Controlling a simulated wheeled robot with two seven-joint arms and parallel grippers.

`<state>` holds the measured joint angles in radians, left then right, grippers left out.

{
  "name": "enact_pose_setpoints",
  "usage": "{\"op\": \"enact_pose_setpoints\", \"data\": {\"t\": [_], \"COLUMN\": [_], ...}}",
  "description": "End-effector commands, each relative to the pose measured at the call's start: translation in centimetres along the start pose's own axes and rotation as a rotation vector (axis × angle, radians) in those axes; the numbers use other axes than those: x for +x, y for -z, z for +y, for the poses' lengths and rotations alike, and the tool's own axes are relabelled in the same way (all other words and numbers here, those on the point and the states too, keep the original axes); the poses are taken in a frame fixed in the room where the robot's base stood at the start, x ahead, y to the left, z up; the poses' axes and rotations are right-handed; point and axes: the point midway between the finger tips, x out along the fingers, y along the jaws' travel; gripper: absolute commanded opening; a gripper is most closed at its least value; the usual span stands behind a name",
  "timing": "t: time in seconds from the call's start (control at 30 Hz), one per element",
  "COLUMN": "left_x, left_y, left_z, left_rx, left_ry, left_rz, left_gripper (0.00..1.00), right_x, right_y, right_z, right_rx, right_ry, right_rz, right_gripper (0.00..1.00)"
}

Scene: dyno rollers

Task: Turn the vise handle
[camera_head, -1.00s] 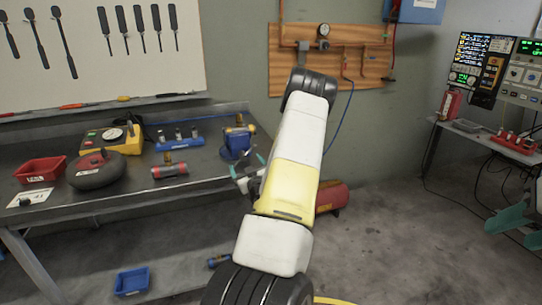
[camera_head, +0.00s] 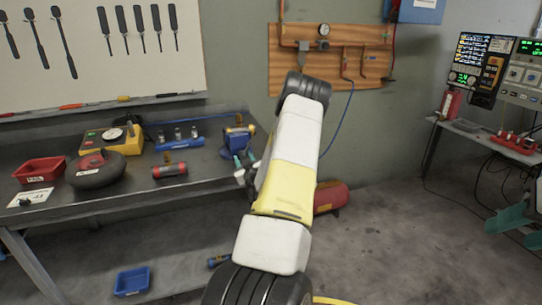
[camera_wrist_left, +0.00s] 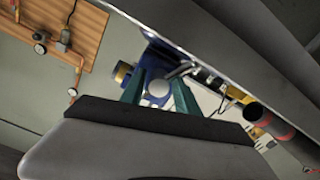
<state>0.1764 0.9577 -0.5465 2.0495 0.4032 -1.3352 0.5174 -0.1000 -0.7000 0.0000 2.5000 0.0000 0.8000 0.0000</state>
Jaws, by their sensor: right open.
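The blue vise (camera_head: 237,141) stands at the right end of the workbench, and part of it shows in the left wrist view (camera_wrist_left: 161,58). My left gripper (camera_head: 244,161) is close to the vise's front. In the left wrist view its two teal fingers (camera_wrist_left: 160,77) stand apart, with a round grey knob (camera_wrist_left: 157,88) between them in the picture. A grey bar (camera_wrist_left: 183,68) lies just beyond the right finger; whether it is the vise handle is unclear. I cannot tell whether the fingers touch anything. My right gripper (camera_head: 521,221) is open and empty at the right edge.
The workbench (camera_head: 118,190) holds a red cylinder (camera_head: 170,170), a blue rack (camera_head: 180,143), a yellow device (camera_head: 112,139), a dark round object (camera_head: 95,170) and a red bin (camera_head: 40,170). A red tank (camera_head: 331,196) is on the floor. The floor at right is mostly clear.

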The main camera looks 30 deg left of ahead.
Motion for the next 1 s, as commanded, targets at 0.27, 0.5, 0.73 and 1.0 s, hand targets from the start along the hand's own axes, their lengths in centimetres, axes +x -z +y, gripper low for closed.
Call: {"op": "enact_pose_setpoints", "data": {"t": [0.27,0.5,0.73,1.0], "left_x": [-0.02,-0.03,-0.05,-0.07], "left_y": [-0.02,-0.05,-0.08,-0.12], "left_z": [-0.17,-0.27,-0.35,-0.44], "left_rx": [0.001,0.003,0.003,0.004], "left_ry": [0.003,0.005,0.007,0.008], "left_rz": [-0.001,-0.002,-0.003,-0.004], "left_gripper": [0.00,0.00,0.00,0.00], "right_x": [0.00,0.00,0.00,0.00], "right_y": [0.00,0.00,0.00,0.00], "right_z": [0.00,0.00,0.00,0.00], "right_rx": [0.000,0.000,0.000,0.000], "right_ry": [0.000,0.000,0.000,0.000], "right_rz": [0.000,0.000,0.000,0.000], "right_gripper": [0.46,0.46,0.46,0.46]}}
